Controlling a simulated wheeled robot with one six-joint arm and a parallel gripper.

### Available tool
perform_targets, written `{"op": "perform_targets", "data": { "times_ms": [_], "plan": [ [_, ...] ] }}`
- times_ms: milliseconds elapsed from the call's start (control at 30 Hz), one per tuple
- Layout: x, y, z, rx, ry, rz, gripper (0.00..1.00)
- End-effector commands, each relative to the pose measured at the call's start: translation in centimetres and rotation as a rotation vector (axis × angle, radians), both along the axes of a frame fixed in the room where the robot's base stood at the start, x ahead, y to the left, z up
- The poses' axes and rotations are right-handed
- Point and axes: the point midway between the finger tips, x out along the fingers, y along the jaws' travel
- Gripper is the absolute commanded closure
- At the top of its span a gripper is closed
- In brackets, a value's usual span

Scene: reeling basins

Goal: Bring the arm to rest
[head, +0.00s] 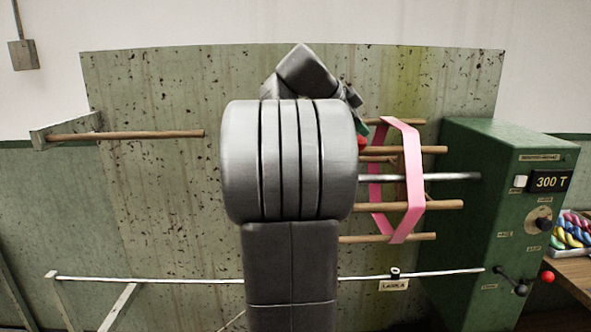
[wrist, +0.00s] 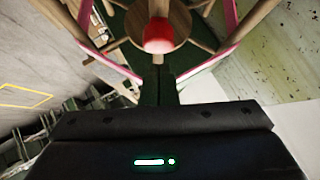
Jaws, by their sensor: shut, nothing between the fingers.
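My arm fills the middle of the head view, and my gripper is mostly hidden behind it; a small green part (head: 363,128) shows at its right edge. In the wrist view my gripper (wrist: 158,76) has its two dark fingers together, with nothing between them. A red ball (wrist: 158,36) sits just beyond the fingertips in that view, in front of the reel's round wooden hub (wrist: 180,22). I cannot tell whether the fingers touch it. The ball also shows in the head view (head: 361,143), beside the reel.
The reel's wooden bars (head: 420,206) carry a pink band (head: 412,180). A green machine (head: 480,215) with a "300 T" display and a red-knobbed lever (head: 547,277) stands right. A rod (head: 170,280) crosses low. A wooden peg (head: 130,135) juts out left. Coloured skeins (head: 572,232) lie far right.

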Motion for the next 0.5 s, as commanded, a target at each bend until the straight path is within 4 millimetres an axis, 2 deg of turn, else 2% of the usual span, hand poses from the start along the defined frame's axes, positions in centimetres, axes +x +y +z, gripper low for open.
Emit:
{"op": "perform_targets", "data": {
  "times_ms": [33, 333, 433, 500],
  "plan": [
    [-0.4, 0.0, 1.1, 0.0, -0.001, 0.0, 1.0],
    [-2.3, -0.2, 4.4, 0.001, -0.006, -0.001, 1.0],
    [-3.3, -0.3, 6.2, 0.001, -0.006, -0.001, 1.0],
    [-3.8, 0.3, 7.4, 0.001, -0.006, 0.001, 1.0]
  ]
}}
